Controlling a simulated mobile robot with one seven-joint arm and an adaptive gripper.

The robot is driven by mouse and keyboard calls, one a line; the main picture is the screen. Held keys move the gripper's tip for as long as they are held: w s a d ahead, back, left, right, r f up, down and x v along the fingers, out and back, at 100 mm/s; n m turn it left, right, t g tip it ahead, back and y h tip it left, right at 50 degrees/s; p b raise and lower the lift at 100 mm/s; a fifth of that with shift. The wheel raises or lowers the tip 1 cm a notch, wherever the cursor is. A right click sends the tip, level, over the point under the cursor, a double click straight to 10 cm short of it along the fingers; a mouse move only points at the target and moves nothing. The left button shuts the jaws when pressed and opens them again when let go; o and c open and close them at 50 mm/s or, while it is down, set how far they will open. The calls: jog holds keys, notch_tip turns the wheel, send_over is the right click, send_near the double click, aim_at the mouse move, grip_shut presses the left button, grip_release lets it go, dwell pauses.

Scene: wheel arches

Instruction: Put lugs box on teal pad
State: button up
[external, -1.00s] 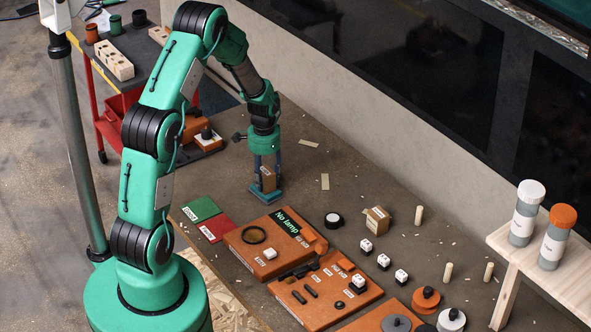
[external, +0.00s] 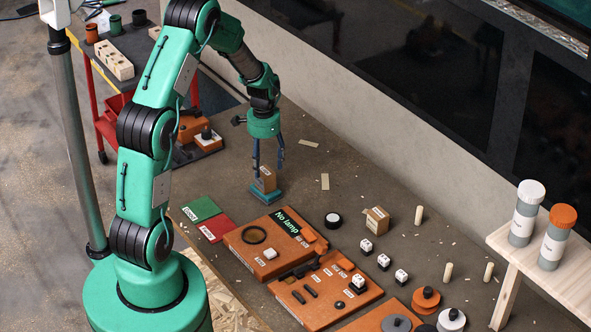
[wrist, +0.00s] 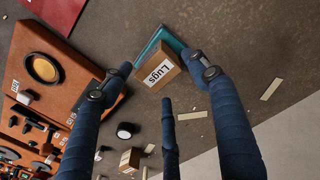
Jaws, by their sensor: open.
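The lugs box (external: 266,179), a small brown carton labelled "Lugs", stands on the teal pad (external: 277,196) on the table. In the wrist view the lugs box (wrist: 159,72) covers part of the teal pad (wrist: 153,45), whose edge shows beyond it. My gripper (external: 268,172) is above and around the upper part of the box with its blue fingers spread. In the wrist view my gripper (wrist: 165,85) has its fingers apart, with visible gaps to the box; it is open and holds nothing.
An orange panel marked "No lamp" (external: 262,250) lies in front of the pad. A second small carton (external: 377,220), a black-and-white round piece (external: 333,220) and several white blocks lie to the right. Green (external: 201,209) and red (external: 214,229) mats lie left. The table behind is mostly clear.

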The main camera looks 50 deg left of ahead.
aim_at(265, 171)
jog(key=shift+r+p, duration=0.35)
jog(key=shift+r, duration=2.7)
jog(key=shift+d+r, duration=0.1)
jog(key=shift+r, duration=0.1)
jog(key=s+d+r+t, duration=0.1)
jog(key=s+d+r, duration=0.2)
jog(key=d+r, duration=0.65)
jog(key=s+d+r+t, duration=0.1)
jog(key=s+d+r, duration=0.3)
jog(key=d+r, duration=0.55)
jog(key=s+d+r+t, duration=0.1)
jog(key=s+d+r, duration=0.4)
jog(key=s, duration=0.4)
jog(key=s+d+r+t, duration=0.2)
jog(key=s+d+r, duration=0.4)
jog(key=s, duration=0.4)
jog(key=shift+s+d+r+n+t, duration=0.15)
jog(key=shift+s+d+n+t, duration=0.15)
jog(key=shift+n, duration=0.1)
